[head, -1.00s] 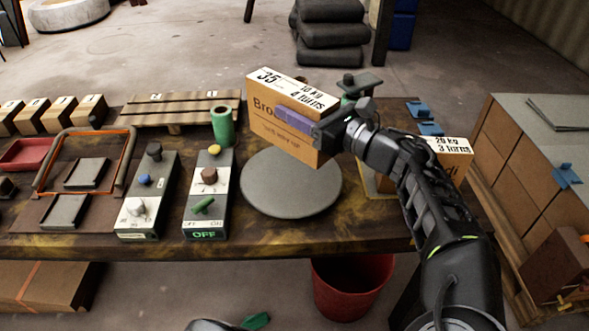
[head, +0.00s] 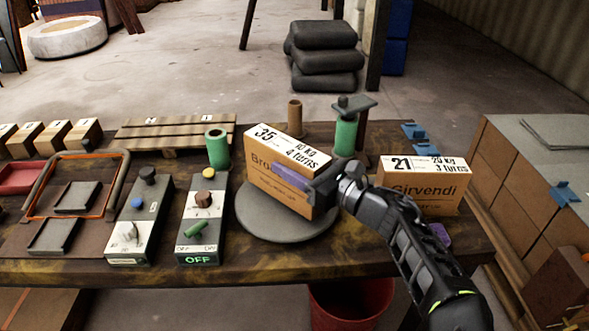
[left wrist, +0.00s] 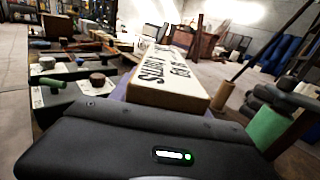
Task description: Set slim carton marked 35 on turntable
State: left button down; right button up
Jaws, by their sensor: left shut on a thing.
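The slim carton marked 35 (head: 262,172) is brown with a white top and stands upright over the round grey turntable (head: 262,226). Its lower edge looks at or just above the disc; I cannot tell whether it touches. My left gripper (head: 300,182) is shut on this carton, with a purple finger across its front face. In the left wrist view the carton's white printed top (left wrist: 165,85) rises beyond the dark gripper body. The right gripper is not in view.
A carton marked 21 (head: 420,188) stands to the right, close to my arm. Left of the turntable are a control box showing OFF (head: 199,240) and another control box (head: 134,235). Green cylinders (head: 217,150) (head: 345,138) stand behind. A red bin (head: 350,300) is below the table.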

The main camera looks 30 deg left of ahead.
pick_arm(q)
jog(key=shift+f, duration=0.6)
jog(key=shift+f, duration=0.15)
jog(key=c, duration=0.5)
grip_release()
jog(key=shift+d, duration=0.2)
jog(key=d, duration=0.4)
jog(key=s+d+p, duration=0.1)
jog(key=d, duration=0.6)
jog(key=shift+s+d, duration=0.3)
jog(key=shift+s, duration=0.05)
